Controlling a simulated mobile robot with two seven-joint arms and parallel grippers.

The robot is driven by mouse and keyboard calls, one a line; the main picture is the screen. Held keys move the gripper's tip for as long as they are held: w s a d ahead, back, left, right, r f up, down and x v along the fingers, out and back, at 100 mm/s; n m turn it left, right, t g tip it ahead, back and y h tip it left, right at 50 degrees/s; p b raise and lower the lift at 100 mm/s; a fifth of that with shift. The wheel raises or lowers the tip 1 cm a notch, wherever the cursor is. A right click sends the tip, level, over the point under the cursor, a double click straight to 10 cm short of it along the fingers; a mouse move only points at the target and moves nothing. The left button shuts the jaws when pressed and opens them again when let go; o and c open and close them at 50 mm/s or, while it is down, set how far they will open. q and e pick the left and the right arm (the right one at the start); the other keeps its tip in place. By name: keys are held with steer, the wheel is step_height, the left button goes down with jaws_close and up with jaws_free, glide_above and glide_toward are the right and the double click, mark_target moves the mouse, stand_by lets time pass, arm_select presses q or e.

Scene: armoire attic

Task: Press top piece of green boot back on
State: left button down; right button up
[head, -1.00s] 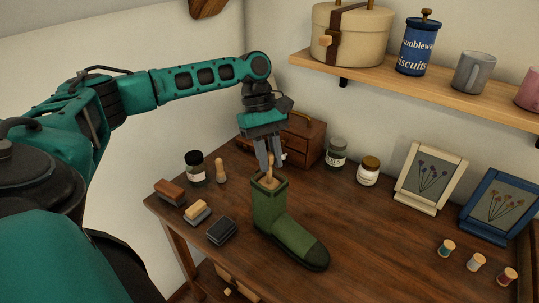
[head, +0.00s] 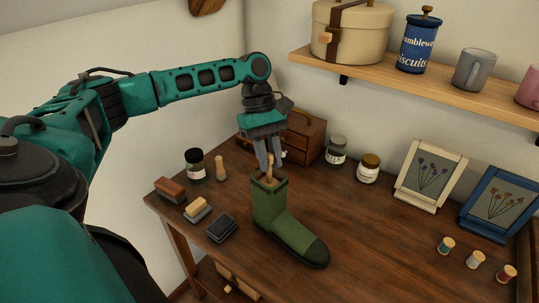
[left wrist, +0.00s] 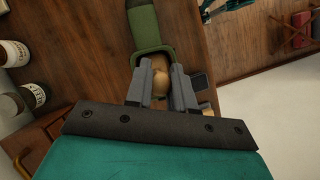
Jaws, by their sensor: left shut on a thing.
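The green boot (head: 277,218) stands upright on the brown table, its dark toe pointing to the lower right. A pale wooden piece (head: 269,180) with a rounded knob sits in the boot's open top. My left gripper (head: 269,163) points down over the boot and is shut on the upper end of the wooden piece. How deep the wooden piece reaches inside the boot is hidden. My right gripper is not in view.
Brushes (head: 171,190) and a dark block (head: 222,229) lie left of the boot on the table (head: 350,235). Jars (head: 336,151), a small drawer chest (head: 306,137) and picture frames (head: 431,176) stand behind. The table right of the boot is clear up to several spools (head: 445,246).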

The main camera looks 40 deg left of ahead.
arm_select(q)
steer(key=shift+f, duration=0.15)
stand_by(0.7)
steer(key=c, duration=0.9)
jaws_free()
steer(key=shift+r, duration=3)
